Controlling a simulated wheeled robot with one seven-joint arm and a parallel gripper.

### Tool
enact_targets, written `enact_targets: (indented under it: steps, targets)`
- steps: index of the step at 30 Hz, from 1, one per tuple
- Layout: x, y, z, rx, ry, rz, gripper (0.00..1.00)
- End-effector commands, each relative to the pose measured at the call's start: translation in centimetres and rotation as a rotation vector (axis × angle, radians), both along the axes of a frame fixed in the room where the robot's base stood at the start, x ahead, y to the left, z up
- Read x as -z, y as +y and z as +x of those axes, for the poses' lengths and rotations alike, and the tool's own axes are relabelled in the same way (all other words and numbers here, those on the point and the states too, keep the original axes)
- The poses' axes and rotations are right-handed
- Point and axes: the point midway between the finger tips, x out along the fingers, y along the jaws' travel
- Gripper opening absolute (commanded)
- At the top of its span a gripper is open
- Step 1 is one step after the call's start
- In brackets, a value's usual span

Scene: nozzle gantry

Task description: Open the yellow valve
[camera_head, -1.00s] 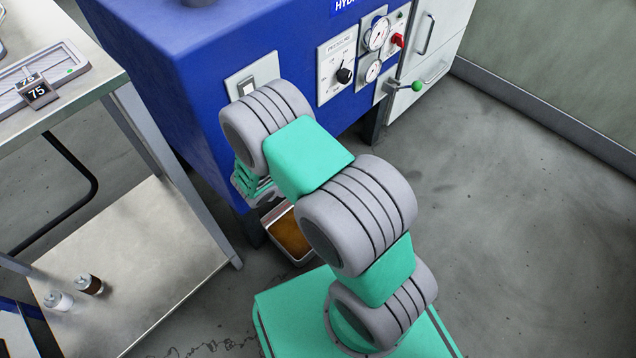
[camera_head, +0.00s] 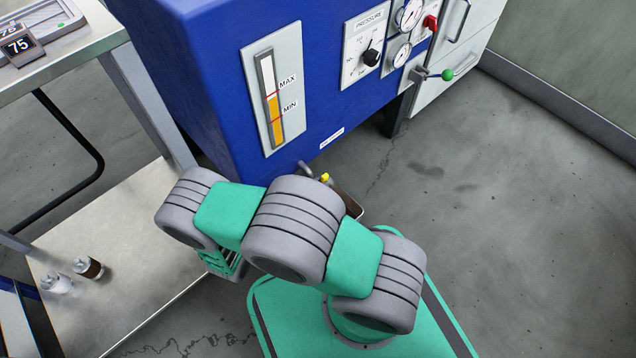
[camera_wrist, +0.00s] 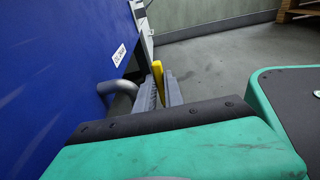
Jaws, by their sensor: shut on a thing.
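The yellow valve's lever (camera_wrist: 158,80) stands between the fingers of my gripper (camera_wrist: 163,88) in the wrist view, and the gripper is shut on it. In the head view only a small yellow piece of the valve (camera_head: 325,178) shows, below the blue machine's lower edge, above my arm. A bent grey pipe (camera_wrist: 118,88) comes out of the machine beside the fingers, and it also shows in the head view (camera_head: 305,168). My fingers are hidden behind my arm in the head view. How far the lever is turned is hard to tell.
The blue machine (camera_head: 205,90) carries a level gauge (camera_head: 273,95) with amber fluid, a pressure dial and a green-knobbed lever (camera_head: 447,75). A metal table (camera_head: 110,45) stands left. The floor at right is clear.

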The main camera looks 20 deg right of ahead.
Motion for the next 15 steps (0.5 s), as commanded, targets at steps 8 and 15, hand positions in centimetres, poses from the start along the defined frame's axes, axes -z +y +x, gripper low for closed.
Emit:
enact_targets:
  steps: [8, 15]
  targets:
    - [0.02, 0.99, 0.07, -0.017, -0.016, -0.031, 0.00]
    - [-0.05, 1.09, 0.10, -0.019, -0.016, -0.031, 0.00]
